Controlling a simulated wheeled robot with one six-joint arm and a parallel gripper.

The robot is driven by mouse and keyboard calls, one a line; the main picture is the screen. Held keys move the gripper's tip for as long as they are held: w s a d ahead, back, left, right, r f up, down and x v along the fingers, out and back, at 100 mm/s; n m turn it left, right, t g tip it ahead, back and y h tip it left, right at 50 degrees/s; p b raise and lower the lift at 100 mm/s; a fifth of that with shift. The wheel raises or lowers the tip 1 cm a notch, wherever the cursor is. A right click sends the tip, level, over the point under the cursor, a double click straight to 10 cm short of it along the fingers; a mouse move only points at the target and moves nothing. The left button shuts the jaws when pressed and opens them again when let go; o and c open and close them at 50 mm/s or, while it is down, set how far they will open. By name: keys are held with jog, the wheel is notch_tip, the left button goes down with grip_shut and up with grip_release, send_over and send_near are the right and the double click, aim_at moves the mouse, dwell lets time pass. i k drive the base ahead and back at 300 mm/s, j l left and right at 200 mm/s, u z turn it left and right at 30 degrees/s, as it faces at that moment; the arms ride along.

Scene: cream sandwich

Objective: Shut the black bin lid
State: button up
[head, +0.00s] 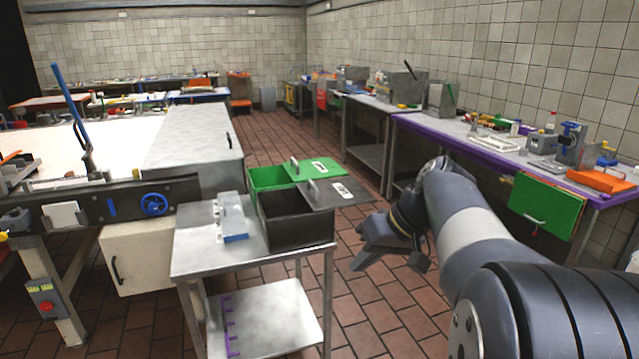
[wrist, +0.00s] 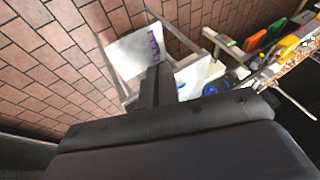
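The black bin (head: 296,228) stands at the right end of a metal table in the head view. Its top is open, and I look into a dark inside. Its black lid (head: 330,197) is swung out to the right, nearly flat, with a pale label and a small upright handle (head: 313,190). My gripper (head: 391,262) hangs to the right of the bin and lower than the lid, apart from both. In the wrist view my fingers (wrist: 158,78) look closed together with nothing between them. I cannot make out the bin or lid in that view.
A green bin (head: 267,178) with its green lid (head: 318,168) swung right stands just behind the black bin. A clear, blue-based container (head: 232,222) sits left on the metal table (head: 195,255). Tiled floor lies open on the right, before a purple-edged workbench (head: 425,124).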

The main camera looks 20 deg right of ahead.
aim_at(345, 192)
jog(key=i+l, duration=0.35)
jog(key=i, duration=0.25)
jog(key=i+l, duration=0.35)
jog(key=i, duration=0.2)
jog(key=i+l+u, duration=0.1)
jog(key=i+l, duration=0.25)
jog(key=i, duration=0.25)
